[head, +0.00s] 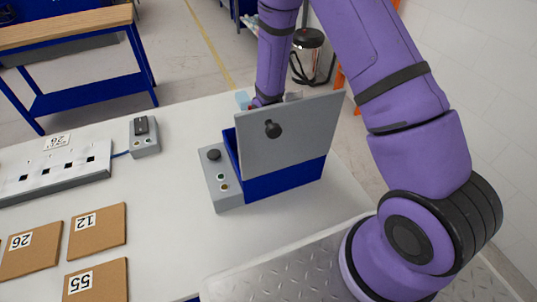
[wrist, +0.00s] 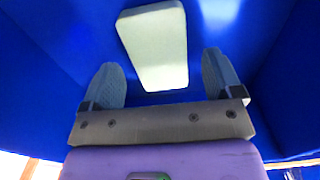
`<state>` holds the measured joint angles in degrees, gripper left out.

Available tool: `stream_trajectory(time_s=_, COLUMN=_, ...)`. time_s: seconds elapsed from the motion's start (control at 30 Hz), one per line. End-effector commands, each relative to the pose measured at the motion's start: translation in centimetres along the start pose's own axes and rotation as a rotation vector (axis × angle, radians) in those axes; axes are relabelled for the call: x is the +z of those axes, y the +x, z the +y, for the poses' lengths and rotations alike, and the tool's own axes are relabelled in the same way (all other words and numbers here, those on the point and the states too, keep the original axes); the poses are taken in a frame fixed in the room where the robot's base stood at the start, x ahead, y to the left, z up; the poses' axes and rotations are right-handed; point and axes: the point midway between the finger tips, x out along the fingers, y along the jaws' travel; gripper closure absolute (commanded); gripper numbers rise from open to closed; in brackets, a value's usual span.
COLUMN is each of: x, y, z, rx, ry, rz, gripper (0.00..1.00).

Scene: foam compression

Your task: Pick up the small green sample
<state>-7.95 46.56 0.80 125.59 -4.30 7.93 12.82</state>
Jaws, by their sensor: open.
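A pale, slightly greenish block (wrist: 155,40), which looks like the small green sample, lies on a blue surface in the wrist view. My gripper (wrist: 162,62) is open, with one finger on each side of the block's near part. A gap shows on both sides, and nothing is held. In the head view, my arm reaches down behind the raised grey lid of the blue box (head: 290,182). The lid (head: 295,135) hides the box's inside, the sample and my gripper there.
Blue walls (wrist: 50,50) surround the block. A grey control panel (head: 221,183) is fixed to the box's left side. A small grey box (head: 144,138), a long grey unit (head: 55,172) and several numbered brown tiles (head: 97,231) lie left on the white table (head: 165,225).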

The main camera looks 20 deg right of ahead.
Motion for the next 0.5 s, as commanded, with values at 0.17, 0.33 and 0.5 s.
stream_trajectory(time_s=0.17, x=-0.02, y=0.59, z=0.0, rx=0.0, ry=0.0, rz=0.001, gripper=0.15)
stream_trajectory(time_s=0.33, x=-0.02, y=0.57, z=-0.01, rx=0.0, ry=-0.001, rz=0.001, gripper=0.17)
stream_trajectory(time_s=0.5, x=-0.01, y=0.56, z=-0.01, rx=0.0, ry=-0.001, rz=0.001, gripper=0.56)
